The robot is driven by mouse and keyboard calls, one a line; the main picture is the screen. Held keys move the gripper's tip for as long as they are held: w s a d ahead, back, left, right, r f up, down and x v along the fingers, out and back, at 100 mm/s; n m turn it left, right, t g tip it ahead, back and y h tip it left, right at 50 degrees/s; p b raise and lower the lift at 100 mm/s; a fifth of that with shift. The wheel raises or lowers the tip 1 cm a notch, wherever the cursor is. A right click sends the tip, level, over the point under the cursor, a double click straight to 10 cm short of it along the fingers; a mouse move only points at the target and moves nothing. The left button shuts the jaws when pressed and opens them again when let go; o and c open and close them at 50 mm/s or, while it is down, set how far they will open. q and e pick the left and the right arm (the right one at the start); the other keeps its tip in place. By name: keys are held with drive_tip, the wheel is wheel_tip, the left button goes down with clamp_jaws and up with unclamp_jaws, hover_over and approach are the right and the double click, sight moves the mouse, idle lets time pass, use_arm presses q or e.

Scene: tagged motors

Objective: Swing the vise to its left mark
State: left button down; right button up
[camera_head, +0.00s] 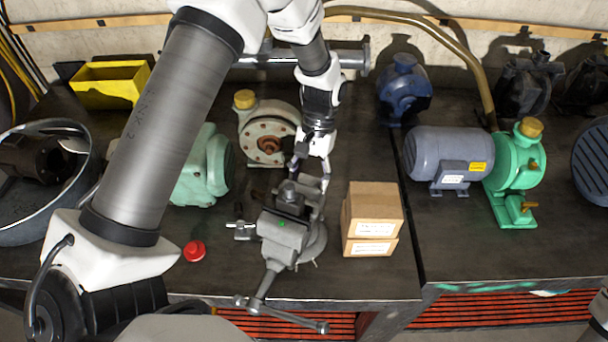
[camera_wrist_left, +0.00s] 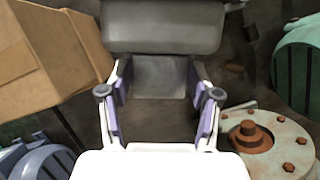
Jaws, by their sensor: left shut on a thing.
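The grey bench vise (camera_head: 284,232) stands near the front edge of the dark workbench, its handle end pointing toward the front and slightly left. In the left wrist view, the two fingers of the left gripper (camera_wrist_left: 160,98) lie on either side of a grey block of the vise (camera_wrist_left: 163,28). I cannot make out a left mark on the bench. My right gripper is not in view.
Two stacked cardboard boxes (camera_head: 375,212) stand close right of the vise. A red cap (camera_head: 194,251) lies to its left. A cream pump (camera_head: 266,132) stands behind, and a green motor (camera_head: 202,170) at the left. A grey-blue motor (camera_head: 447,153) is farther right.

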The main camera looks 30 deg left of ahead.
use_arm(q)
drive_tip(key=shift+d+f+m+y, duration=0.15)
drive_tip(key=shift+d+m+y, duration=0.15)
drive_tip(key=shift+d+m, duration=0.35)
drive_tip(key=shift+a+m, duration=0.1)
drive_tip(key=shift+m, duration=0.15)
drive_tip(key=shift+c, duration=1.2)
unclamp_jaws()
drive_tip(key=shift+w, duration=0.15)
drive_tip(key=v, duration=1.2)
drive_tip(key=shift+d+f, duration=0.1)
drive_tip(key=shift+d, duration=0.1)
